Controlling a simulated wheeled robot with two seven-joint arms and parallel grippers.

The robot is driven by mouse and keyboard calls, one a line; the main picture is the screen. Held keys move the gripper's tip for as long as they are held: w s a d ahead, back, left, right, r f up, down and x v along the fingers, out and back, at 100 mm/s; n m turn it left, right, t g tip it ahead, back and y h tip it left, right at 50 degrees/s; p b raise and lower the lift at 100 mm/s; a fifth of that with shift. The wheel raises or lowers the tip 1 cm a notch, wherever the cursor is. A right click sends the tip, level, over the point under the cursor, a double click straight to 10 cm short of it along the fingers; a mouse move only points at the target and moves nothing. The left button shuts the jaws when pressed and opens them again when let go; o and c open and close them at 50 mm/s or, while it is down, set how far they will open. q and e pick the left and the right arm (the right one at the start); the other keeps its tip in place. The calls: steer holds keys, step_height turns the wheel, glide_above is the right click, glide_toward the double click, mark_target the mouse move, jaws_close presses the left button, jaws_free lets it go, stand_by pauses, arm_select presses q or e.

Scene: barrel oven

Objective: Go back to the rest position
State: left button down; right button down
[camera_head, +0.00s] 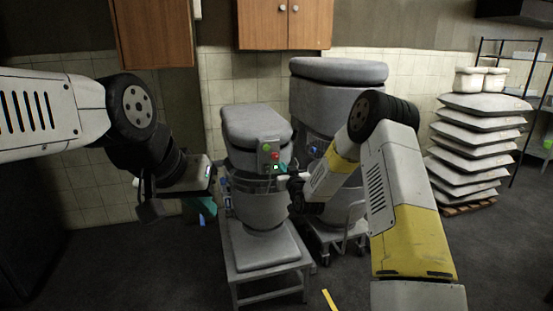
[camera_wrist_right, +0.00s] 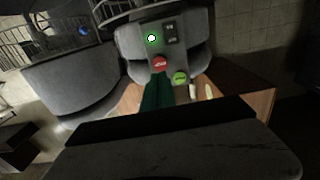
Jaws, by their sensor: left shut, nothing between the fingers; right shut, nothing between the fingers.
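My left gripper (camera_head: 205,206) hangs at the left of the grey mixer, with its teal fingers shut and nothing visible in them. My right gripper (camera_head: 284,178) is close to the front of the mixer, just below its control panel (camera_head: 269,154) in the head view. In the right wrist view its dark green fingers (camera_wrist_right: 158,92) are together and empty, pointing toward the panel's red button (camera_wrist_right: 160,64). A green button (camera_wrist_right: 180,78) and a lit green light (camera_wrist_right: 152,39) sit beside it. I cannot tell whether the fingertips touch the panel.
The grey mixer (camera_head: 255,125) stands on a metal stand (camera_head: 265,268). A larger grey machine (camera_head: 338,100) on a wheeled base is behind it. Stacked sacks (camera_head: 470,150) on a pallet and a black rack (camera_head: 505,60) are at the right. Wooden cabinets (camera_head: 285,22) hang above.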

steer(key=shift+s, duration=0.25)
steer(key=s+d+r+g+h, duration=0.1)
steer(key=s+d+r+g, duration=0.25)
steer(key=s+r, duration=0.45)
steer(key=s+d+r+g+h, duration=0.2)
steer(key=s+d+r, duration=0.3)
steer(key=s+r, duration=0.3)
steer(key=s+d+m+g, duration=0.1)
steer(key=s+d+g, duration=0.1)
steer(key=s, duration=1.3)
steer(key=s+d+m+g, duration=0.2)
steer(key=s+d+g, duration=0.1)
steer(key=s, duration=1.3)
steer(key=shift+d+f, duration=0.3)
steer(key=shift+d, duration=0.05)
steer(key=shift+g, duration=0.25)
